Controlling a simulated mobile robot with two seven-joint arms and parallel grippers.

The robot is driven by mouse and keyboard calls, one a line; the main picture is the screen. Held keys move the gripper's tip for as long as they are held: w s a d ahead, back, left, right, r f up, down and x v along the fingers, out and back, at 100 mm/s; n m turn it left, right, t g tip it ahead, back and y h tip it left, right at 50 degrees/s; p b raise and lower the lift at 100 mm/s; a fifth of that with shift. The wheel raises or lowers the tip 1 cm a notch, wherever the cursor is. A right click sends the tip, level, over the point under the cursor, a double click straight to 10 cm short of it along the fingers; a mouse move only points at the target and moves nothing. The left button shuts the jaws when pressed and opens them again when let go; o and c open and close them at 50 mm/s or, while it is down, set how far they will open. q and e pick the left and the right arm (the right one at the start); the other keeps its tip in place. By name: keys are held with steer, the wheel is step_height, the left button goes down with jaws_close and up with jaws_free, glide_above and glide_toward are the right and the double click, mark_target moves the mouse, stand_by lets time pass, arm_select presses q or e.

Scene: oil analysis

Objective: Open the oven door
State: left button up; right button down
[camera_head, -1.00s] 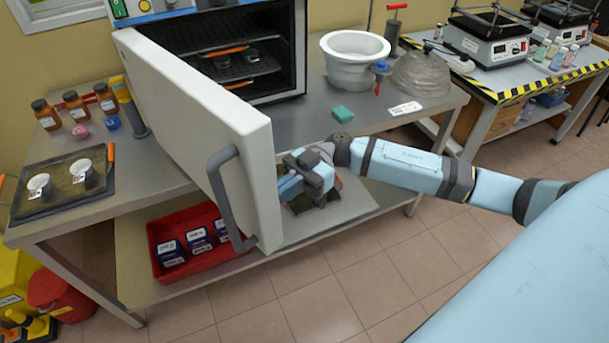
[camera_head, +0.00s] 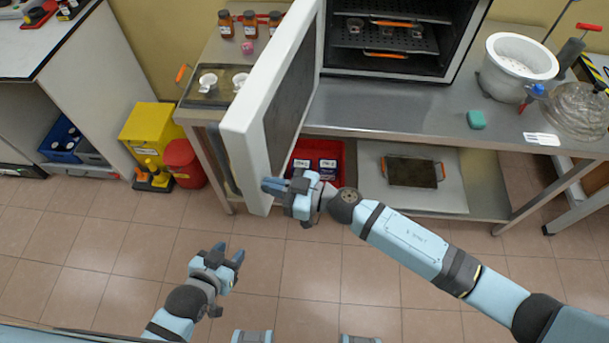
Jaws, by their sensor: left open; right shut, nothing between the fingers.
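The white oven door (camera_head: 258,110) stands wide open, swung out toward me on its left side. The oven interior (camera_head: 385,40) is exposed, with racks holding small dishes and orange-handled tools. The door's outer handle is hidden from this view. My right gripper (camera_head: 274,186) is shut and empty at the inner side of the door, by its lower edge; I cannot tell if it touches. My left gripper (camera_head: 232,256) is open and empty, low over the floor in front of the door.
The metal table (camera_head: 420,110) holds a white pot (camera_head: 518,65), a green sponge (camera_head: 476,119) and a glass dome (camera_head: 578,110). A red bin (camera_head: 184,163) and a yellow bin (camera_head: 150,132) stand at left. The tiled floor in front is clear.

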arm_select(q)
steer(key=shift+a+r+p, duration=0.25)
steer(key=shift+a+p, duration=0.05)
steer(key=shift+a, duration=0.05)
arm_select(e)
steer(key=shift+w+a+m+t, duration=0.15)
steer(key=shift+a+m+t, duration=0.15)
steer(key=shift+a, duration=0.95)
arm_select(q)
steer(key=shift+d, duration=0.15)
